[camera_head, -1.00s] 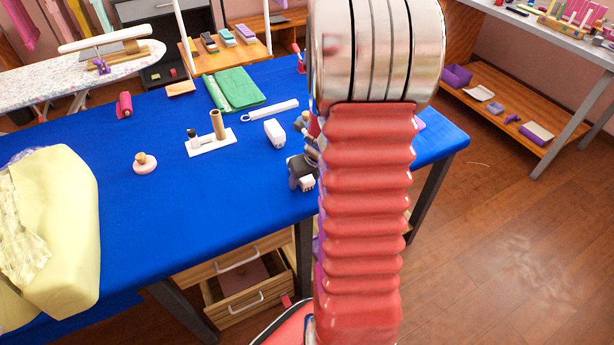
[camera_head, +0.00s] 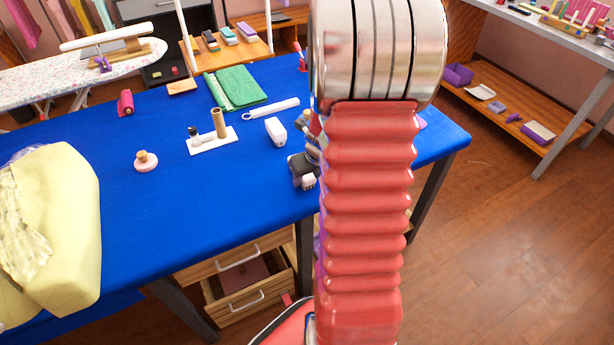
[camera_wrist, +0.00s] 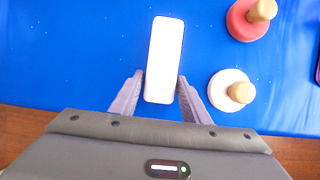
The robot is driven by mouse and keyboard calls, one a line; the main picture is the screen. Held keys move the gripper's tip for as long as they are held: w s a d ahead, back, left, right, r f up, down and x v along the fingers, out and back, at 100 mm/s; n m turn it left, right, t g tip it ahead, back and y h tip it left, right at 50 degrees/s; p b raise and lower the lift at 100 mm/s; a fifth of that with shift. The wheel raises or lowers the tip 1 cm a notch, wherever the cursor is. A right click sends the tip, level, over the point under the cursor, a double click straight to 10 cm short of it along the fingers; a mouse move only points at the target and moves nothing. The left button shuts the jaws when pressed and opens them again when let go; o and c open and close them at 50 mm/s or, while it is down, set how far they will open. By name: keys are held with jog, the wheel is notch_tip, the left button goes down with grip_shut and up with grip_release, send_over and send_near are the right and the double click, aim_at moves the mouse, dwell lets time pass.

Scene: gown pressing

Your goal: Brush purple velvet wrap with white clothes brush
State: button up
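A long white block, which looks like the white clothes brush (camera_wrist: 163,62), lies on the blue cloth in the wrist view. My gripper (camera_wrist: 160,79) is open, with one finger on each side of the brush's near end. Narrow gaps seem to show between the fingers and its sides; contact is unclear. In the head view my arm covers most of the gripper area, and I cannot pick out this brush with certainty. No purple velvet wrap is clearly visible; only a small purple sliver (camera_head: 422,124) shows right of my arm.
In the wrist view, a white knobbed disc (camera_wrist: 222,92) and a red one (camera_wrist: 242,24) stand right of the brush.

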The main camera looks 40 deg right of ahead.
jog(key=shift+r, duration=0.2)
dwell(0.5)
jog(key=shift+r, duration=0.35)
jog(key=shift+r, duration=0.1)
jog(key=shift+c, duration=0.5)
jog(key=c, duration=0.7)
jog(key=shift+c, duration=0.2)
jog(key=shift+r, duration=3)
